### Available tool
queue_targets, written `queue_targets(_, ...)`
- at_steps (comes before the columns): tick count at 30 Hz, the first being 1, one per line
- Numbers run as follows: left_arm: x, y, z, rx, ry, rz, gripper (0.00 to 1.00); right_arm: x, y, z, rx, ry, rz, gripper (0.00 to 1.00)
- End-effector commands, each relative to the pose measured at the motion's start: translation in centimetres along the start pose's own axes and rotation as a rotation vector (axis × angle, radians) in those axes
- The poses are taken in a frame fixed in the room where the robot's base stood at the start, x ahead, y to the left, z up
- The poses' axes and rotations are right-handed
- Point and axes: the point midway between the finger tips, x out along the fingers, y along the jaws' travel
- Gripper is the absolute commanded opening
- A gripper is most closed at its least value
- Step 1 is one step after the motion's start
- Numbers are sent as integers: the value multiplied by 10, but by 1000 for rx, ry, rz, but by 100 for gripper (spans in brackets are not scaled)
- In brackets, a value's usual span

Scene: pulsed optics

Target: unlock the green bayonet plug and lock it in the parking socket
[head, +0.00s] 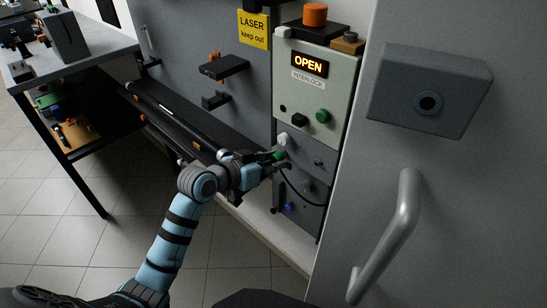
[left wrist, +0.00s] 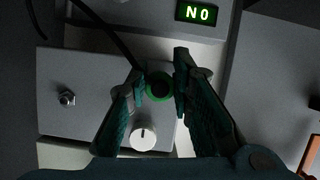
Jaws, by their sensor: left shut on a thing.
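My left gripper (head: 277,157) reaches the grey panel (head: 318,150) below the interlock box and is shut on the green plug (head: 279,154). In the left wrist view the plug's green ring (left wrist: 159,87) shows between the two fingers (left wrist: 155,91), in front of the panel. A black cable (head: 294,188) hangs in a curve from beside the plug. I cannot tell whether the plug is locked or how it is turned. I cannot pick out the parking socket for certain. My right gripper is not in view.
A white knob (head: 283,139) sits just above the plug; it also shows in the wrist view (left wrist: 144,138), which looks upside down. A toggle (left wrist: 67,98) is beside them. The interlock box (head: 343,78) reads OPEN. A door handle (head: 392,235) juts out at right.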

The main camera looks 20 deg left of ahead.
Motion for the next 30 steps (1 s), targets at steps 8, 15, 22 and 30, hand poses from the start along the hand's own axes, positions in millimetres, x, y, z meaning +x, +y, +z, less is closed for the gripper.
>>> queue_targets(8, 0, 0, -1, 188, 8, -79, 0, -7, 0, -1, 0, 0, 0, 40)
queue_targets(15, 1, -3, 1, 386, 13, -161, 0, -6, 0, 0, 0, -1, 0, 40)
queue_targets(22, 1, -3, 1, 527, 16, -219, 0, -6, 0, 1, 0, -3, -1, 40)
queue_targets(30, 1, -4, 1, 649, 19, -269, 24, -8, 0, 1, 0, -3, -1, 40)
